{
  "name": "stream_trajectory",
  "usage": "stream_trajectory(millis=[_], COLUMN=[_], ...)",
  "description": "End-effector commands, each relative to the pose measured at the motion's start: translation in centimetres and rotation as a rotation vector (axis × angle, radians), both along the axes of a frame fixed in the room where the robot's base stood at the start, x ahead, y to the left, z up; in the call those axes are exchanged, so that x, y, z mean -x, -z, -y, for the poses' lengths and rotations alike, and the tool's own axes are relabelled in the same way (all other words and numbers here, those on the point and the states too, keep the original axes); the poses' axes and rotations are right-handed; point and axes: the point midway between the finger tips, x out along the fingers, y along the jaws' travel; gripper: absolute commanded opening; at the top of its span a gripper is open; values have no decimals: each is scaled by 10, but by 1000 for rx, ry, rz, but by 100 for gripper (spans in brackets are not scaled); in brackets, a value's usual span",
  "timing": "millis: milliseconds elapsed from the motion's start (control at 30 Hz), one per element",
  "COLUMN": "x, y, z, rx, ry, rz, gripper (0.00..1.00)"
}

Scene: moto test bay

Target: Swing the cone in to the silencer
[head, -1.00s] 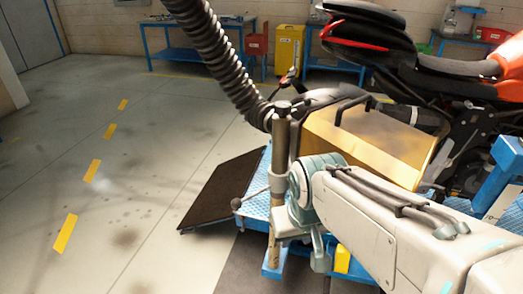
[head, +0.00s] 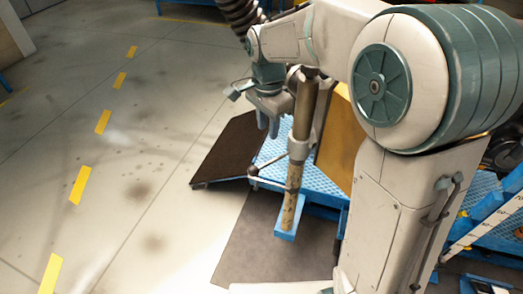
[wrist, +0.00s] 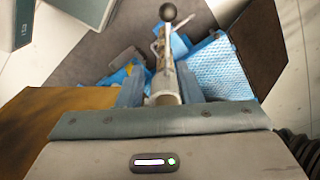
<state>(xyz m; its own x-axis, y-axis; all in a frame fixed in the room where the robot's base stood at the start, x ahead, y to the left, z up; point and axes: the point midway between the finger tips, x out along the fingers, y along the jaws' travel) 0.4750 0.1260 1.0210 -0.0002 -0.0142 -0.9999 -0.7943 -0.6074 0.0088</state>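The cone and the silencer do not show clearly in either view now; my arm covers that side in the head view. The black ribbed hose (head: 240,12) runs down behind my arm, and part of it is at the lower right of the wrist view (wrist: 300,150). An upright worn metal post (head: 304,105) carries a collar and a lever with a ball knob (head: 252,171); the knob also shows in the wrist view (wrist: 168,12). My gripper (head: 268,125) points down beside the post, above the lever. Its fingers (wrist: 158,85) are apart, with the collar and lever seen between them; contact cannot be told.
A blue checkered platform (head: 318,182) lies around the post, with a dark ramp (head: 222,150) on its left. The floor at left is open, with yellow dashes (head: 81,185).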

Motion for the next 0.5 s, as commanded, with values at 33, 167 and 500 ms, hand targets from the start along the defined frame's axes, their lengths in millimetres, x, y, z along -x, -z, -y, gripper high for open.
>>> stream_trajectory(millis=[33, 167, 500], x=[-6, -11, -10], y=[3, 8, 59], z=[-6, -14, -14], rx=[0, 1, 3], ry=[27, 73, 81], rz=[-10, -21, -26], gripper=[32, 32, 32])
